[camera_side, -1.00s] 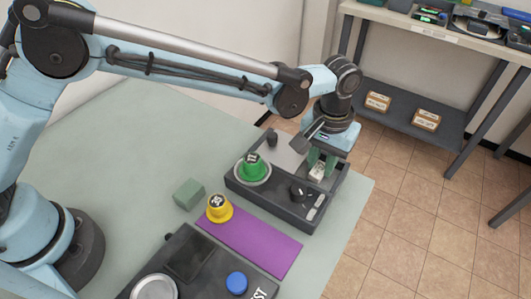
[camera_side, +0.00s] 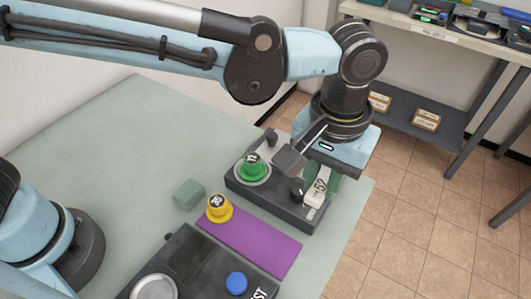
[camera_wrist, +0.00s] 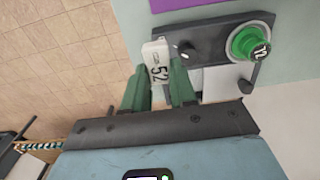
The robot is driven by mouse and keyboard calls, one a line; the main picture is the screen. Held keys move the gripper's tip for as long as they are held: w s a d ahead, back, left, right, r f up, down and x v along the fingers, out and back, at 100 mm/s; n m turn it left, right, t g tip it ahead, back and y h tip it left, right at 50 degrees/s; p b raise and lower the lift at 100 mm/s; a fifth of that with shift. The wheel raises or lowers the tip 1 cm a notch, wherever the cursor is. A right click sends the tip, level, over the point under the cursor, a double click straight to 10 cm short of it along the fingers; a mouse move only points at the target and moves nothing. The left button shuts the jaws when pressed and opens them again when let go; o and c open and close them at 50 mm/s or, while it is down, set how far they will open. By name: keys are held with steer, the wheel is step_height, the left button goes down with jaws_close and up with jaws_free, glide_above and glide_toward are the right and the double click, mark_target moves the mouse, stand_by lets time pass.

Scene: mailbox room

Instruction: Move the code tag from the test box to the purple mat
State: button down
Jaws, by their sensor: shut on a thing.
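The white code tag (camera_side: 316,192), marked 52, is between the green fingers of my gripper (camera_side: 325,182). In the wrist view the tag (camera_wrist: 157,62) sits between the fingertips (camera_wrist: 162,75), tilted. My gripper is shut on it and holds it over the right end of a dark box (camera_side: 262,196), seemingly raised above it. The purple mat (camera_side: 262,245) lies in front of that box; a strip of the mat (camera_wrist: 185,4) shows at the top of the wrist view. A nearer dark box (camera_side: 205,270) has a partly visible label ending in "ST".
A green knob (camera_side: 251,167) stands on the far box. A yellow knob (camera_side: 219,208) stands at the mat's left end, beside a green block (camera_side: 189,194). The near box carries a blue button (camera_side: 236,283). The mat's middle and right are bare.

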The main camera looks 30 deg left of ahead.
glide_above(250, 230)
step_height(250, 230, down, 6)
steer(key=shift+f, duration=2.1)
steer(key=shift+f, duration=0.6)
steer(key=c, duration=0.6)
jaws_free()
steer(key=shift+r, duration=0.1)
steer(key=shift+r, duration=2.95)
